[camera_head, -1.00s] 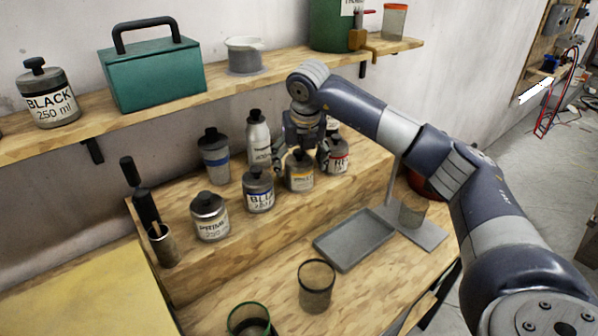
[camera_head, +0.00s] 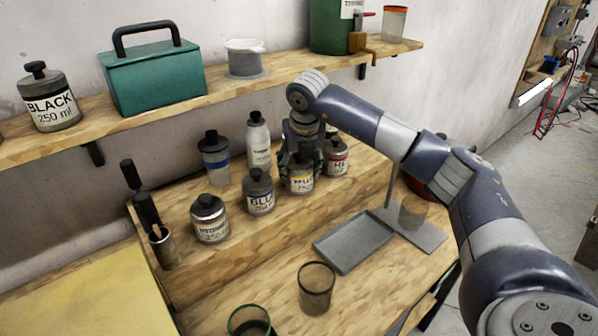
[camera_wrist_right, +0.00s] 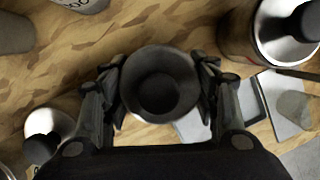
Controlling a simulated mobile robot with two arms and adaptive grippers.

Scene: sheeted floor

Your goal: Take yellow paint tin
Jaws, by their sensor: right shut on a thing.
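The yellow paint tin (camera_head: 301,181) is a small grey tin with a yellow-striped label, on the raised wooden step between the blue tin (camera_head: 258,194) and the red tin (camera_head: 336,160). My right gripper (camera_head: 301,160) reaches down over it from above. In the right wrist view the right gripper (camera_wrist_right: 160,92) has its fingers on both sides of the round dark top of the yellow tin (camera_wrist_right: 160,85), shut on it. The tin stands upright; I cannot tell whether it touches the step. My left gripper is not in view.
A grey tray (camera_head: 354,243) and empty cups (camera_head: 316,288) are on the lower bench. The shelf (camera_head: 285,68) runs above behind.

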